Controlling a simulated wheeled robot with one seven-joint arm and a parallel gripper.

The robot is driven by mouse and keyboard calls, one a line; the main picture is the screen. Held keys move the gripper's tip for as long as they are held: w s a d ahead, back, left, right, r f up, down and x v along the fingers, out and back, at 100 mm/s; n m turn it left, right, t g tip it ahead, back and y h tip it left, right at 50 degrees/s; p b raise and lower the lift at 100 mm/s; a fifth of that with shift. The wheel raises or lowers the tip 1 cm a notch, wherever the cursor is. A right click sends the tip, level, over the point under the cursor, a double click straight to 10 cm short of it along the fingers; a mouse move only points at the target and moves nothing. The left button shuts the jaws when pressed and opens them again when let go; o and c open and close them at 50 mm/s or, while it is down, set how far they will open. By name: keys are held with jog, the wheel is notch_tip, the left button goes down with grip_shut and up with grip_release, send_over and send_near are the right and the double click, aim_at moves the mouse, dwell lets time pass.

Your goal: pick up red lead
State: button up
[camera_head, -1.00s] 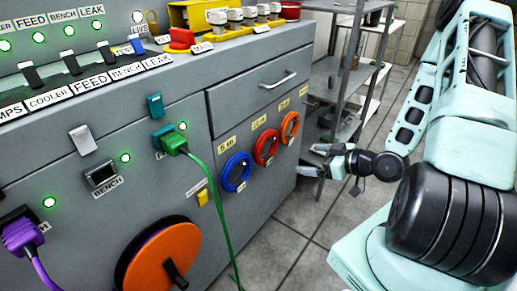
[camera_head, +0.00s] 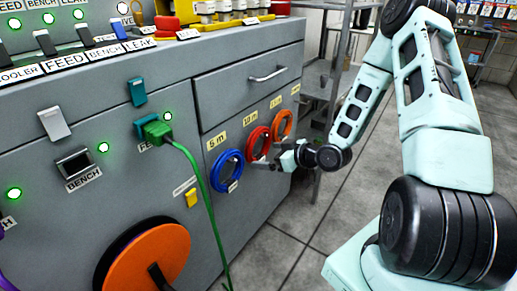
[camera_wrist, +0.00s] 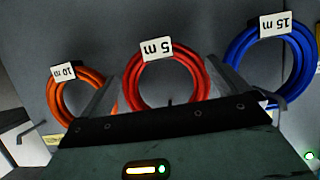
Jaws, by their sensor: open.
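The red lead (camera_head: 249,143) is a coiled ring hanging on the grey cabinet's front, between the blue coil (camera_head: 213,172) and the orange coil (camera_head: 275,124). In the wrist view the red lead (camera_wrist: 132,86) is in the middle, with a white tag reading 5 m, upside down. My gripper (camera_head: 270,158) is at the cabinet front by the red lead. In the wrist view the fingers of my gripper (camera_wrist: 165,70) are open, one at each side of the red lead. I cannot tell whether they touch it. The lead's lower part is hidden behind my gripper's body.
In the wrist view the orange coil (camera_wrist: 57,103) is left and the blue coil (camera_wrist: 240,55) right, close to the fingers. A drawer handle (camera_head: 268,75) sticks out above. A green cable (camera_head: 205,200) hangs left. A metal shelf (camera_head: 325,90) stands behind.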

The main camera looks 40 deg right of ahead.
aim_at(262, 155)
jog(key=x, duration=0.1)
jog(key=b+x, duration=0.1)
jog(key=x, duration=0.1)
jog(key=shift+s+f, duration=0.15)
jog(key=shift+f, duration=0.1)
jog(key=shift+w+a, duration=0.1)
jog(key=shift+w, duration=0.25)
jog(key=c, duration=0.8)
jog(key=shift+o, duration=0.2)
jog(key=shift+r, duration=0.1)
jog(key=shift+s+r+p, duration=0.25)
jog(key=shift+r+p, duration=0.25)
jog(key=shift+p, duration=0.1)
notch_tip(262, 155, up, 7)
jog(key=p, duration=0.3)
jog(key=shift+f, duration=0.25)
jog(key=s+d+p, duration=0.2)
jog(key=s+d, duration=0.1)
jog(key=s, duration=0.6)
jog(key=s+d+p, duration=0.3)
jog(key=s, duration=0.6)
jog(key=shift+s+d+f, duration=0.2)
jog(key=shift+d+f, duration=0.15)
jog(key=shift+d, duration=0.05)
